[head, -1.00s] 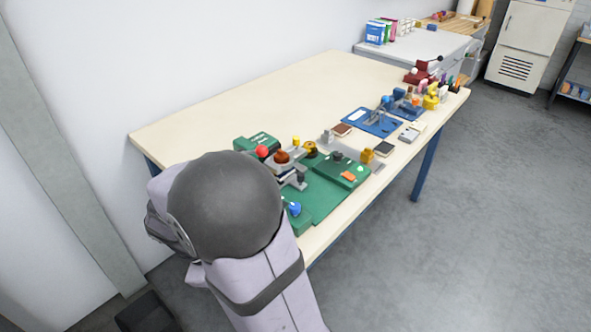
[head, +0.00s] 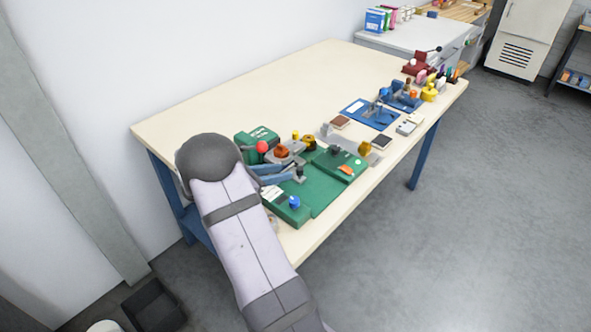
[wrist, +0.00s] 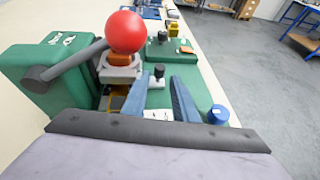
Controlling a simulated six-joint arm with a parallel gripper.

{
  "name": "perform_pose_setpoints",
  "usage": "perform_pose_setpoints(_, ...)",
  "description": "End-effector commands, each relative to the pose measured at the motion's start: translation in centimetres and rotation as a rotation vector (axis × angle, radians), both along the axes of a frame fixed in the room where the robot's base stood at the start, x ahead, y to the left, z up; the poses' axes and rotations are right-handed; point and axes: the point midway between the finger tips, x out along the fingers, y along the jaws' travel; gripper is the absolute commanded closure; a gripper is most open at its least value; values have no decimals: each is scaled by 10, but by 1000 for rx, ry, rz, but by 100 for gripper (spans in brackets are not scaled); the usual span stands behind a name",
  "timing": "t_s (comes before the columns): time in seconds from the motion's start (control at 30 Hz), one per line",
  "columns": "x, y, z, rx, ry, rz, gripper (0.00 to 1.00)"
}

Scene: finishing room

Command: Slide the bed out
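A green machine stands on the table, with a flat green bed (head: 322,192), a green housing (head: 256,143) at its left and a green block (head: 340,163) at its right end. A red ball (head: 262,147) on a grey lever is by the housing; in the wrist view the red ball (wrist: 126,32) is large, at upper left. A small black knob (wrist: 159,70) stands on a grey part of the machine. My gripper (wrist: 156,84) is open, its two blue fingers apart and pointing toward this knob. I cannot tell whether they touch it. A blue knob (head: 294,202) sits on the front green block.
The pale table (head: 240,95) is clear behind the machine. To the right lie a blue mat (head: 357,107) with a blue device, a dark red device (head: 417,63) and several small items. A black bin (head: 153,305) is on the floor at lower left.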

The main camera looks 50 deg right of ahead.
Motion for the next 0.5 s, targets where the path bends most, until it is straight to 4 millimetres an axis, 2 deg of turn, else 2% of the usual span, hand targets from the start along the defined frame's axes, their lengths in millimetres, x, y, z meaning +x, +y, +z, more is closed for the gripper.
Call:
perform_pose_setpoints(0.17,-3,-12,-3,0,1,-4,74)
perform_pose_setpoints(0.5,-9,-50,-20,2,-2,-5,74)
